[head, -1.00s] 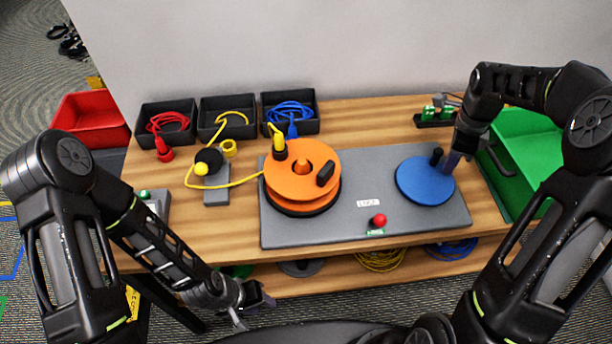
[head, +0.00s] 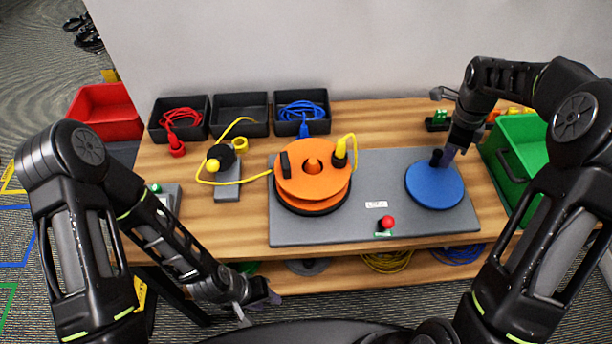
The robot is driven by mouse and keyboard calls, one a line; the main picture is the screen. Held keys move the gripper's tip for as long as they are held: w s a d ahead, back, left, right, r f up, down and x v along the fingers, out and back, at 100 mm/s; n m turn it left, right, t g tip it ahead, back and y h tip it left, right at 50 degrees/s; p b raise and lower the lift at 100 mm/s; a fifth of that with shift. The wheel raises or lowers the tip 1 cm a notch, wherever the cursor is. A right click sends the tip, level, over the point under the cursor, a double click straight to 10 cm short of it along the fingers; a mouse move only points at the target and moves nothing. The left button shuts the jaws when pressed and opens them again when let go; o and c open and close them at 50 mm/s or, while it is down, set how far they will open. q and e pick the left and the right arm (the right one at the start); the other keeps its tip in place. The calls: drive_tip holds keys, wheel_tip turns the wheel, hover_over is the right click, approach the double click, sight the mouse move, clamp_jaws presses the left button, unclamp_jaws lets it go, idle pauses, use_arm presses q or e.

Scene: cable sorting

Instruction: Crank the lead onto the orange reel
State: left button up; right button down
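The orange reel (head: 312,192) sits on a grey base plate (head: 330,236). A yellow plug (head: 340,150) stands on its upper right and a dark block on its left. The yellow lead (head: 250,182) runs from the reel around a small grey stand (head: 228,190) with a black part and yellow knob. The blue crank disc (head: 436,188) lies at the plate's right, with an upright black handle (head: 436,158) at its far side. My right gripper (head: 449,154) is at the handle; its grip is partly hidden. My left gripper (head: 257,303) is empty and open before the table's front edge.
Three black bins stand at the back: red cable in the left (head: 180,105), the middle (head: 240,104) nearly empty, blue cable in the right. A red button (head: 388,223) is on the plate's front. A green bin (head: 510,180) stands right, a red bin (head: 105,105) left.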

drive_tip(key=shift+w+a, duration=0.25)
drive_tip(key=shift+a, duration=0.2)
drive_tip(key=shift+w+a+r+p, duration=0.1)
drive_tip(key=shift+w+r+p, duration=0.05)
drive_tip(key=shift+r+p, duration=0.25)
wheel_tip(320, 180, up, 6)
drive_tip(key=p, duration=0.4)
drive_tip(key=shift+r, duration=0.15)
